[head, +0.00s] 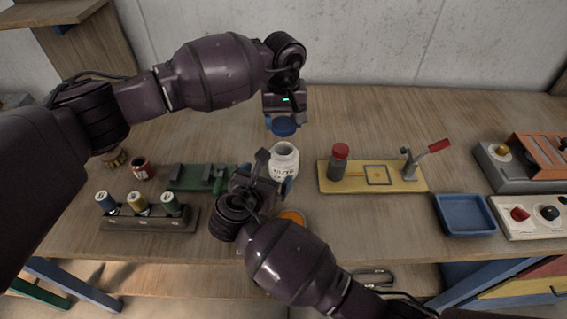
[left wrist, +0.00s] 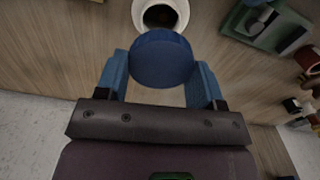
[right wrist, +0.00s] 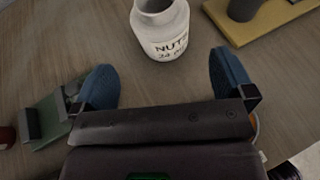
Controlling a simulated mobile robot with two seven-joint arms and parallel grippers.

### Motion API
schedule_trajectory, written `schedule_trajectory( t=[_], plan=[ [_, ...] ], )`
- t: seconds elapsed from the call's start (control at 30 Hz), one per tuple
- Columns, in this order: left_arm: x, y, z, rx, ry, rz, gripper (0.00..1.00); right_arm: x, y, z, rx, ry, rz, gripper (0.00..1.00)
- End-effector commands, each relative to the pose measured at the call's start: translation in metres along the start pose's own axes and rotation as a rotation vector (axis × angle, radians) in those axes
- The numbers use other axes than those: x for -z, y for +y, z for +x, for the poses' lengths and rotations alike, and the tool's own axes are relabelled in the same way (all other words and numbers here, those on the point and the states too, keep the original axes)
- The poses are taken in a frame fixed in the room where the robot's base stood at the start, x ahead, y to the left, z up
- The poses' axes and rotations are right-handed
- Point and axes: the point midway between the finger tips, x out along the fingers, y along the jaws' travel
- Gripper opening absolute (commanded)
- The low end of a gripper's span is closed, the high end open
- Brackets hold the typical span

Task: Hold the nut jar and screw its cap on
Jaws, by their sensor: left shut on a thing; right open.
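The white nut jar (head: 284,162) stands upright and uncapped on the table; its lettering shows in the right wrist view (right wrist: 163,32). Its open mouth shows in the left wrist view (left wrist: 160,14). My left gripper (head: 284,117) is shut on the round blue cap (head: 284,127), which also shows between its fingers in the left wrist view (left wrist: 162,58). The cap is above and behind the jar, apart from it. My right gripper (head: 272,176) is open in front of the jar. In the right wrist view its blue fingers (right wrist: 165,82) are apart and empty, with the jar beyond them.
A yellow board (head: 400,184) with a red-topped bottle and a lever is right of the jar. A green fixture (head: 190,178) and a spool rack (head: 150,222) are on the left. An orange round thing (head: 292,217) lies near my right gripper. A blue tray (head: 465,214) is farther right.

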Motion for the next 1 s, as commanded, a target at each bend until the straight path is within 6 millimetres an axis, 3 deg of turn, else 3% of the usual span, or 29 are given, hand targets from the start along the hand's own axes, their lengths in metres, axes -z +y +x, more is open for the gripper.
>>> schedule_trajectory(
  t=[0.6, 1.0],
  plan=[
    [0.000, 0.000, 0.000, 0.000, 0.000, 0.000, 0.40, 0.000, 0.000, 0.092, 0.001, 0.001, -0.001, 1.00],
    [0.000, 0.000, 0.000, 0.000, 0.000, 0.000, 0.40, 0.001, 0.000, 0.107, -0.001, 0.002, 0.001, 1.00]
  ],
)
